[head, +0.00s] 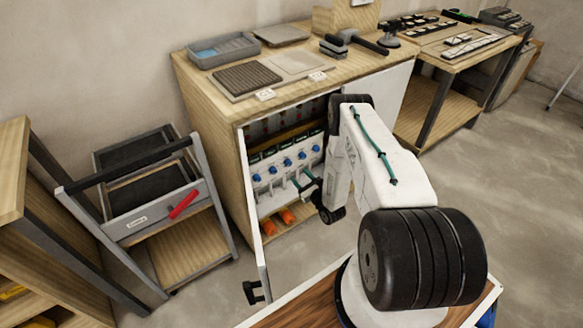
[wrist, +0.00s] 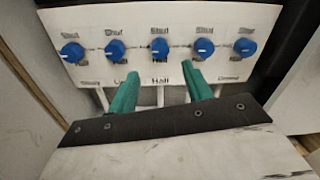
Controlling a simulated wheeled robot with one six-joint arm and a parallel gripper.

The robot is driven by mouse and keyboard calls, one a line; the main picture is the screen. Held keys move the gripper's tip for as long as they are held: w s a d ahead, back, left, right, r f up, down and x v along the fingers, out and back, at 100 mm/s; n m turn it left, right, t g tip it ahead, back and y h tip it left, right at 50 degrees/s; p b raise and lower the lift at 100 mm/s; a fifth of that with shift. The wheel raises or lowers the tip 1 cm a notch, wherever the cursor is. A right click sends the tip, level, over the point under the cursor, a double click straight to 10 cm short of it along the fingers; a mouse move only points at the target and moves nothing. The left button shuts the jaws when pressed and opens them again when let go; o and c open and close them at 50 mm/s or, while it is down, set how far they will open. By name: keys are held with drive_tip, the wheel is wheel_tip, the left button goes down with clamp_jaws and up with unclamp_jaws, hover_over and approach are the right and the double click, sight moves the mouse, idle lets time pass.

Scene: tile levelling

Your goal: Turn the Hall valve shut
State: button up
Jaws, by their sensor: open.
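The Hall valve (wrist: 160,47) is the middle blue knob in a row of several on a white panel (wrist: 215,15). "Hall" is printed below it and "Shut" above it. Its white pointer is too small to read surely. In the head view the middle knob (head: 287,162) shows inside the open cabinet. My gripper (wrist: 159,70) is open, with its green fingers apart below the row, one on each side of the Hall label. The fingers look empty and are not around the knob. In the head view my gripper (head: 307,183) is just in front of the panel.
The wooden cabinet (head: 215,125) has a white door (head: 252,215) standing open at the left. Orange items (head: 287,216) lie on the cabinet floor below the panel. Other blue knobs (wrist: 204,48) sit close on both sides of the Hall valve. A cart (head: 150,205) stands left.

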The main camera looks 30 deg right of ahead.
sight(290, 164)
drive_tip(key=w, duration=0.7)
drive_tip(key=shift+w+r, duration=0.1)
drive_tip(key=shift+w, duration=0.25)
drive_tip(key=c, duration=1)
